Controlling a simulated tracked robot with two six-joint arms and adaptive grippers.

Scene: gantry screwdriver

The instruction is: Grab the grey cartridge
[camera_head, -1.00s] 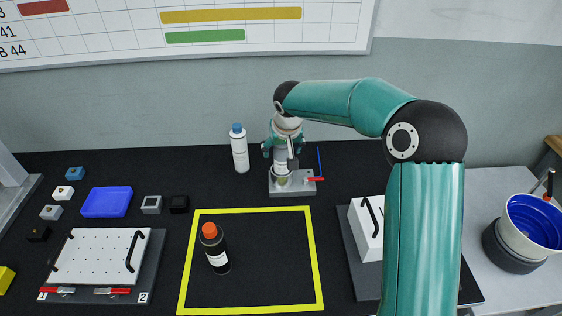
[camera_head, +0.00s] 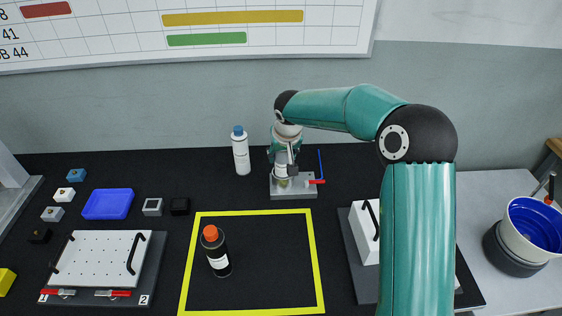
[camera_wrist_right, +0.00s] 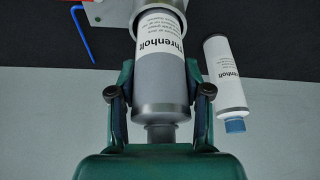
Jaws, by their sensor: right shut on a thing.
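The grey cartridge (camera_wrist_right: 160,70) has a white label and stands in a grey metal holder (camera_head: 293,190) at the back of the black table. My right gripper (camera_wrist_right: 158,92) is shut on the cartridge, with a finger on each side of its grey body in the right wrist view. In the head view my right gripper (camera_head: 284,158) reaches down over the holder and hides much of the cartridge. My left gripper is not in view.
A white bottle with a blue cap (camera_head: 240,152) stands just left of the holder. A blue hex key (camera_head: 320,164) and a red lever (camera_head: 316,181) are at its right. A black bottle with an orange cap (camera_head: 216,250) stands inside the yellow square (camera_head: 313,250).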

